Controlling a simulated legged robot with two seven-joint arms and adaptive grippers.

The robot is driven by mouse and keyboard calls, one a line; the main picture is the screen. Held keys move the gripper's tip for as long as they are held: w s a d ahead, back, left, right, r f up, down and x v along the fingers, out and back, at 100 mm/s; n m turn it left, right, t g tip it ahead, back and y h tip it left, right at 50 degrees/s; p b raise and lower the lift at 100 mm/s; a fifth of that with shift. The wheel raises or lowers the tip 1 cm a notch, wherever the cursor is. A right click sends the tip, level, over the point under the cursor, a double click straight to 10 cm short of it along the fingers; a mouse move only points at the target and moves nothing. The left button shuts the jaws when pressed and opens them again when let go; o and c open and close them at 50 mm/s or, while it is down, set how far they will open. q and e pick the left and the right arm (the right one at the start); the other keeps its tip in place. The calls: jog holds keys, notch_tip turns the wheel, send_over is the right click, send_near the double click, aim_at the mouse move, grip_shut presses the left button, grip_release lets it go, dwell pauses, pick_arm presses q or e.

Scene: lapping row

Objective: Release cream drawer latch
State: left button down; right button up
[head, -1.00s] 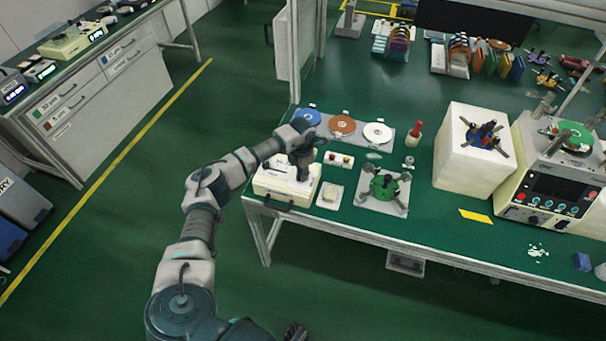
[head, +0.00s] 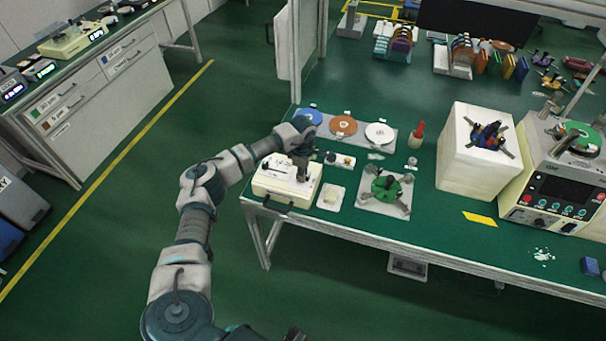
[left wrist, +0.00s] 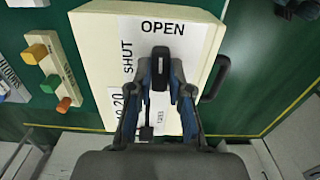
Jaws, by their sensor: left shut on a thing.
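The cream drawer unit (head: 270,187) is a low cream box with a black handle (head: 276,205) at the front corner of the green bench. My left gripper (head: 301,176) points down over its top. In the left wrist view the box top (left wrist: 100,40) carries the printed words OPEN and SHUT. My left gripper (left wrist: 161,78) is shut on a black latch knob (left wrist: 160,60), which stands just below the word OPEN, with SHUT to its left. The fingers hide the lower part of the latch. The black handle (left wrist: 215,78) shows at the right. My right gripper is not seen.
Blue, orange and white discs lie on a grey plate (head: 360,142) behind. A large white block (head: 470,170) stands further right. The floor in front is clear.

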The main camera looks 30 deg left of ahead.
pick_arm(q)
jog(key=shift+s+f+m, duration=0.15)
jog(key=shift+f+m, duration=0.1)
jog(key=shift+m, duration=0.15)
jog(key=c, duration=1.2)
grip_release()
jog(key=shift+o, duration=0.6)
jog(key=shift+w, duration=0.2)
notch_tip(320, 180, up, 12)
jog(key=shift+a, duration=0.15)
jog(key=shift+w+f, duration=0.1)
